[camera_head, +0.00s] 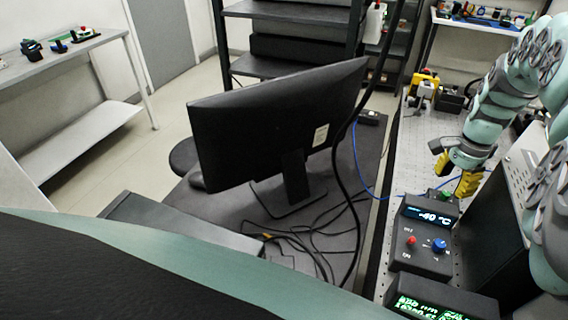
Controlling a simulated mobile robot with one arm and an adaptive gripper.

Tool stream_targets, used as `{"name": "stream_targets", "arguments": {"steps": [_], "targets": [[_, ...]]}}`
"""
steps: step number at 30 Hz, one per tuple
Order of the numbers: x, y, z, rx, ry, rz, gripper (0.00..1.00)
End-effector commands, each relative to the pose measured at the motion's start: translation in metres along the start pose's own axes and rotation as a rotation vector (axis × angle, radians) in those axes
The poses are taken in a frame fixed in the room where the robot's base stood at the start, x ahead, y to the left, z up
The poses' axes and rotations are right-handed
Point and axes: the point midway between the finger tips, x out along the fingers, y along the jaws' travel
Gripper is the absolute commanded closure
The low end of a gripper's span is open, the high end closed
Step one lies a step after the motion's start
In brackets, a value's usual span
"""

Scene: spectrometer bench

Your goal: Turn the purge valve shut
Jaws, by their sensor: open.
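My gripper (454,175) hangs at the end of my pale green arm at the right, over the perforated bench. Its two yellow-tipped fingers are spread apart and it looks empty. A small green part (446,195) shows just below the fingers, behind the temperature controller, near a thin blue tube. It may belong to the purge valve, but it is too small and partly hidden to tell. I cannot make out the valve's handle or its angle.
The temperature controller (424,237) reads -40 °C and has a red button and a blue knob. A second display box (437,303) stands in front. A black monitor (275,120) and loose cables fill the desk at the left. The perforated bench (425,150) has bare surface beyond the gripper.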

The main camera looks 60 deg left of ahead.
Motion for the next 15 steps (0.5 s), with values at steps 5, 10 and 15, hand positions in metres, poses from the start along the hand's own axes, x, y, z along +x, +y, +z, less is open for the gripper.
{"name": "stream_targets", "arguments": {"steps": [5,10,15], "targets": [[0.018,0.002,0.000,0.004,-0.001,0.000,0.50],[0.031,0.001,-0.001,0.004,-0.001,-0.002,0.50],[0.040,0.001,-0.001,0.004,0.000,-0.002,0.50]]}}
